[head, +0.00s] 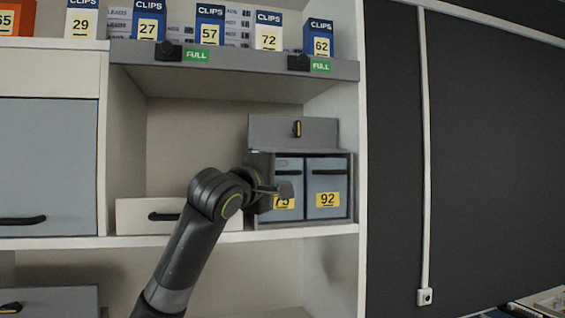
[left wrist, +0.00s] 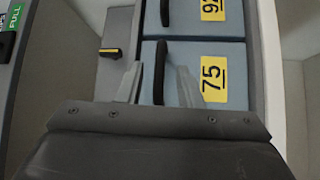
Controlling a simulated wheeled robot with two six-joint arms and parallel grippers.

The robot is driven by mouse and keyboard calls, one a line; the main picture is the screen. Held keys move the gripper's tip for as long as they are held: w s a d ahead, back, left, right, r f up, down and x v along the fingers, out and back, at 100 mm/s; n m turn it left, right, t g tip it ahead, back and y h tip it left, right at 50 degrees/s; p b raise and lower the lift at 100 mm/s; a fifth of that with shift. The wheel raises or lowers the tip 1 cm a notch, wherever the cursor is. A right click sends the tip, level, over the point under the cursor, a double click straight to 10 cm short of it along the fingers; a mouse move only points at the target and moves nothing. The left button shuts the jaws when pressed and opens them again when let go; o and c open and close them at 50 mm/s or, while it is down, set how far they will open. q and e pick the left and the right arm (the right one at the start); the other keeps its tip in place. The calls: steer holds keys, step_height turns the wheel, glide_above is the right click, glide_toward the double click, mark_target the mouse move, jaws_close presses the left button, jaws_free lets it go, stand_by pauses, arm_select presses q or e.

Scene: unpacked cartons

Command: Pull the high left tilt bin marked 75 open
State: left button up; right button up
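The tilt bin marked 75 (head: 289,166) is the left of two blue-grey bins in a grey housing on the shelf, and it looks closed. My left gripper (head: 275,190) is in front of it and hides part of its front and label. In the left wrist view, turned sideways, the bin (left wrist: 205,52) shows its yellow 75 label and dark handle (left wrist: 160,72). The left gripper's fingers (left wrist: 158,84) are spread, one on each side of the handle, with gaps visible. Whether they touch it I cannot tell. My right gripper is out of view.
The bin marked 92 (head: 327,180) sits just to the right. A grey panel with a yellow-black latch (head: 296,130) stands above both. A low white drawer (head: 140,217) is to the left, partly behind my arm. Several numbered CLIPS boxes stand on the shelf above.

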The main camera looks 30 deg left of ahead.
arm_select(q)
steer(key=shift+w+a+r, duration=0.1)
steer(key=shift+w, duration=0.6)
steer(key=shift+c, duration=0.3)
jaws_close()
